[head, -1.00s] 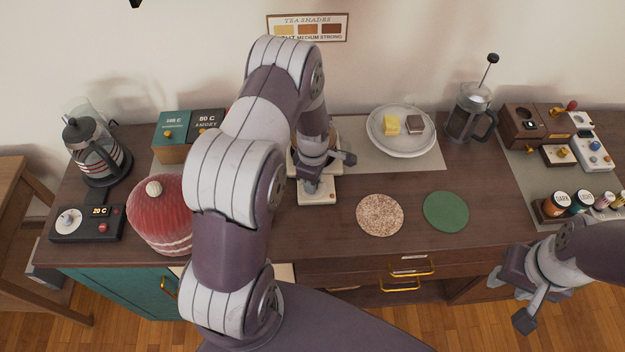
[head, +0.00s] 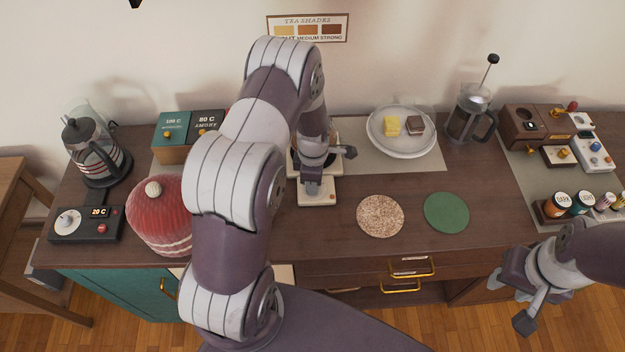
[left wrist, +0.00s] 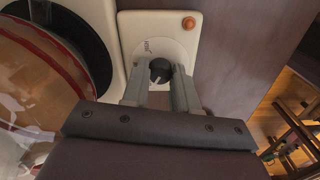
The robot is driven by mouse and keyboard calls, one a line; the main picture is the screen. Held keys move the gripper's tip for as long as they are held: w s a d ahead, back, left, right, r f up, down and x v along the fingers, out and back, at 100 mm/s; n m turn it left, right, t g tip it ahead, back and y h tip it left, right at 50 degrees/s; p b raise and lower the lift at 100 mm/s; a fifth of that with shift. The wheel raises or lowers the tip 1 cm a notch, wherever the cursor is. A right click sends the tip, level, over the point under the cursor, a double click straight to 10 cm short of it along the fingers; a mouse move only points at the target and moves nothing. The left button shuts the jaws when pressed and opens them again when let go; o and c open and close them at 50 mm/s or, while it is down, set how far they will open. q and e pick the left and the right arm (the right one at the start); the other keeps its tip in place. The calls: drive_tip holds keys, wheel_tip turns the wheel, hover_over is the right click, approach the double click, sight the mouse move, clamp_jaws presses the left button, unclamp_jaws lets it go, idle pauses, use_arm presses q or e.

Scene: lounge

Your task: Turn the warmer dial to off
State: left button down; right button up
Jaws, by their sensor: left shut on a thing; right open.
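The warmer is a cream base (head: 318,198) on the cabinet top, partly hidden behind my left arm in the head view. In the left wrist view its cream control panel (left wrist: 150,28) carries a small black dial (left wrist: 160,70) with a pale pointer mark and a lit orange lamp (left wrist: 189,23). Lettering beside the dial is too small to read surely. My left gripper (left wrist: 160,84) is shut on the dial, one finger on each side; in the head view it is over the panel (head: 313,186). My right gripper (head: 511,300) is open and empty, in front of the cabinet.
A red domed cozy (head: 160,215) and a kettle base with a dial (head: 85,224) are at the left. A speckled coaster (head: 380,215) and green coaster (head: 446,212) lie right of the warmer. A plate (head: 402,150), a French press (head: 468,115) and jars (head: 556,204) stand further right.

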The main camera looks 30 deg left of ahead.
use_arm(q)
drive_tip(key=c, duration=0.9)
unclamp_jaws()
drive_tip(key=shift+w+r, duration=0.15)
drive_tip(key=shift+o, duration=0.2)
drive_tip(key=shift+d, duration=0.1)
wheel_tip(320, 180, up, 13)
drive_tip(key=b, duration=0.2)
